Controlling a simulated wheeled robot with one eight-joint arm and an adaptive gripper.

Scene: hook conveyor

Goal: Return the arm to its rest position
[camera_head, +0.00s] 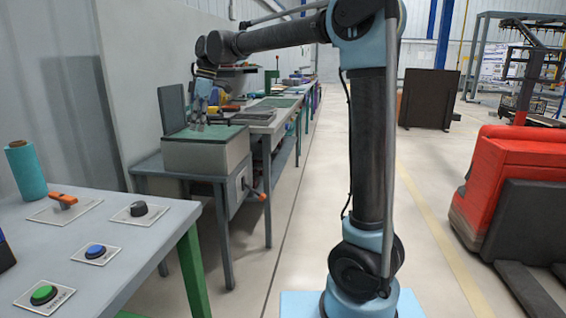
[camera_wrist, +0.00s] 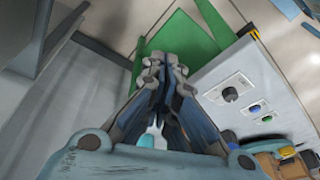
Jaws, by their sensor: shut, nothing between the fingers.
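My gripper (camera_wrist: 164,62) points away from the wrist camera, and its fingertips meet with nothing between them. In the head view my gripper (camera_head: 201,120) hangs down at the end of my bent arm. There it overlaps the grey box with a green top (camera_head: 205,157) on the side table. I cannot tell its exact height above the box. My arm rises from its base at the lower middle and reaches left across the top of the picture.
A control table (camera_head: 160,225) at lower left carries an orange-handled switch (camera_head: 63,199), a black knob (camera_head: 138,209), a blue button (camera_head: 95,250) and a green button (camera_head: 43,293). A red vehicle (camera_head: 505,175) stands at right. The floor between is clear.

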